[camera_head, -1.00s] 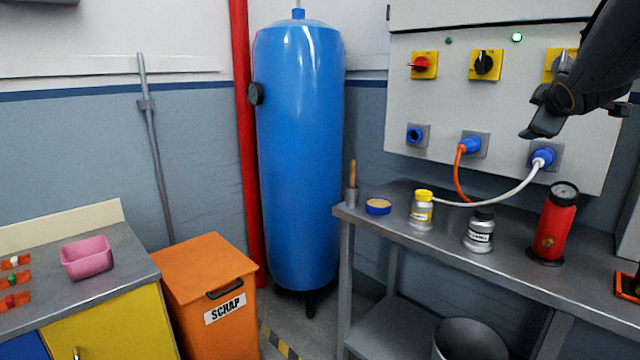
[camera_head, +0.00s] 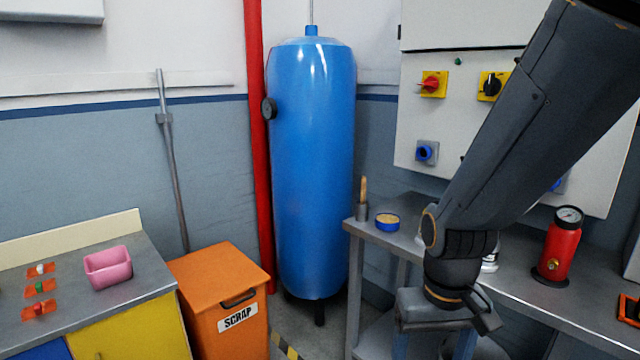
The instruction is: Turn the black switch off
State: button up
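The black switch (camera_head: 491,86) is a black rotary knob on a yellow plate on the pale wall panel (camera_head: 420,105). It sits to the right of a red switch (camera_head: 433,84) on a similar yellow plate. The black knob looks roughly upright, but its exact angle is hard to read. My gripper (camera_head: 447,318) points down in front of the bench, well below and apart from the black switch. Its finger opening is not clear.
A steel bench (camera_head: 590,300) below the panel holds a blue tin (camera_head: 387,222), a brush in a cup (camera_head: 362,208) and a red gauge bottle (camera_head: 560,246). A blue tank (camera_head: 312,170) and an orange scrap bin (camera_head: 222,290) stand to the left.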

aim_at(492, 86)
jog(key=z, duration=0.25)
jog(key=k, duration=0.55)
jog(key=u, duration=1.3)
jog(key=i, duration=0.65)
jog(key=z, duration=1)
jog(key=i, duration=0.5)
jog(key=z, duration=0.55)
